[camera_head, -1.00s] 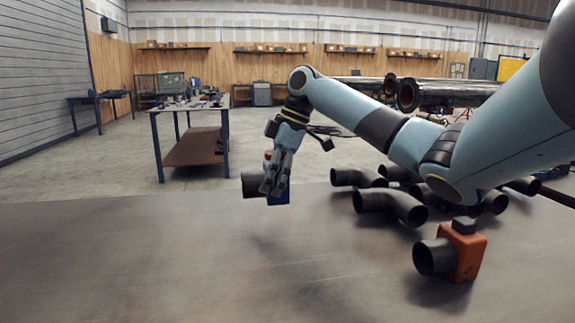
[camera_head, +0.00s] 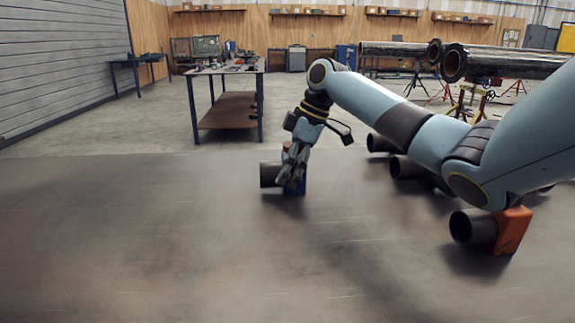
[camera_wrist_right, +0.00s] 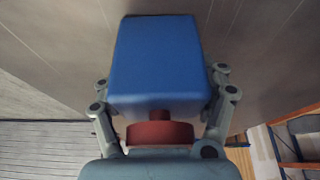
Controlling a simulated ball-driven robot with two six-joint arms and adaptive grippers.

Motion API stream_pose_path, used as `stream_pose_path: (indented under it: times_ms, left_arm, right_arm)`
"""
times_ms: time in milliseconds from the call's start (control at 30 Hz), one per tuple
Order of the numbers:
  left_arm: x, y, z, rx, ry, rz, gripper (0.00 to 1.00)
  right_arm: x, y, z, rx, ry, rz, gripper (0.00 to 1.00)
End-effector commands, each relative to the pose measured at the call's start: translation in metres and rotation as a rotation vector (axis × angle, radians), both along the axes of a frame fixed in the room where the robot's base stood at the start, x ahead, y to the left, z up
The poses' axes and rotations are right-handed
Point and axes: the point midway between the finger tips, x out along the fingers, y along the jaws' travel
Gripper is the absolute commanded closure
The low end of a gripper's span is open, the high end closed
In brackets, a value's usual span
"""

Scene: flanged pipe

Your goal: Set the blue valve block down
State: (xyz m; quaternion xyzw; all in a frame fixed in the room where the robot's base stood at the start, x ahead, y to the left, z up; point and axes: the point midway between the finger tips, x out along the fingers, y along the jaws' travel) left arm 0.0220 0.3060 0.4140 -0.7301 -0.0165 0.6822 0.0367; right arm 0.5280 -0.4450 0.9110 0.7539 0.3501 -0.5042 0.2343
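The blue valve block (camera_head: 297,189) has a dark pipe stub (camera_head: 269,175) on its left and a red part near its top. My right gripper (camera_head: 292,178) comes down onto it from above, fingers along its sides. In the right wrist view the blue block (camera_wrist_right: 158,65) fills the space between the fingers of the right gripper (camera_wrist_right: 160,95), with the red round part (camera_wrist_right: 160,133) towards the palm. The gripper is shut on the block. The block is low over the table (camera_head: 150,240); I cannot tell whether its underside touches. My left gripper is not in view.
An orange valve block (camera_head: 512,231) with a dark stub stands at the right of the table. Dark pipe elbows (camera_head: 403,167) lie behind it, partly hidden by my right arm. The left and front of the table are clear. A workbench (camera_head: 228,105) stands beyond.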

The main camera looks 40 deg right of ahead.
Motion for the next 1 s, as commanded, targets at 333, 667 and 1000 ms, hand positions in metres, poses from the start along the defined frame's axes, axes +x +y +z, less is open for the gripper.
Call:
stream_pose_path:
  times_ms: [333,667,1000]
  left_arm:
    - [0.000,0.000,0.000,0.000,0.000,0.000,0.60]
    - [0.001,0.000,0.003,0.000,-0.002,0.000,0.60]
    - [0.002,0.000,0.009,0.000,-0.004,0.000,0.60]
  right_arm:
    - [0.000,0.000,0.000,0.001,0.001,0.000,0.00]
    - [-0.005,-0.008,0.021,-0.003,-0.001,-0.001,0.00]
    - [-0.023,-0.029,0.089,-0.003,-0.001,-0.001,0.00]
